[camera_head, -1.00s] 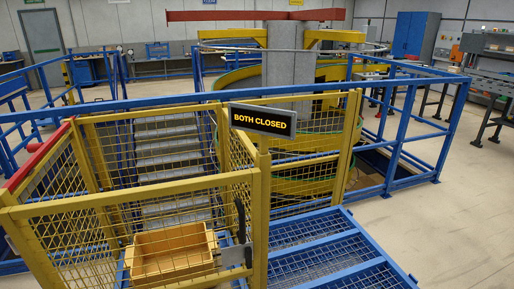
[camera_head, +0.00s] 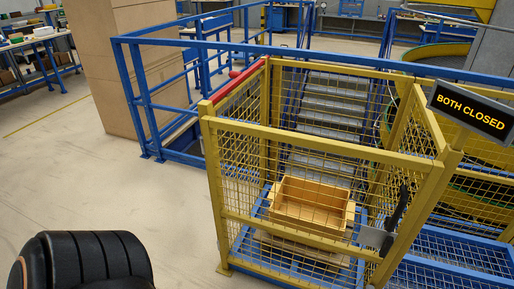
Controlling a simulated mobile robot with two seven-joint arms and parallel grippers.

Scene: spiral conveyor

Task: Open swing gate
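The yellow mesh swing gate (camera_head: 320,143) forms the front side of a small yellow cage and stands closed against the post at its right. A black handle (camera_head: 397,208) and a grey latch plate (camera_head: 375,238) sit at its right end. A sign (camera_head: 472,111) above the right post reads "BOTH CLOSED". Neither of my grippers is in view, so nothing of them shows near the gate or handle.
A wooden-coloured bin (camera_head: 311,205) stands inside the cage. Blue railings (camera_head: 200,38) run behind, with a red bar (camera_head: 237,80) on the cage's left side. Tall brown boxes (camera_head: 115,65) stand at the back left. The floor left of the cage is clear.

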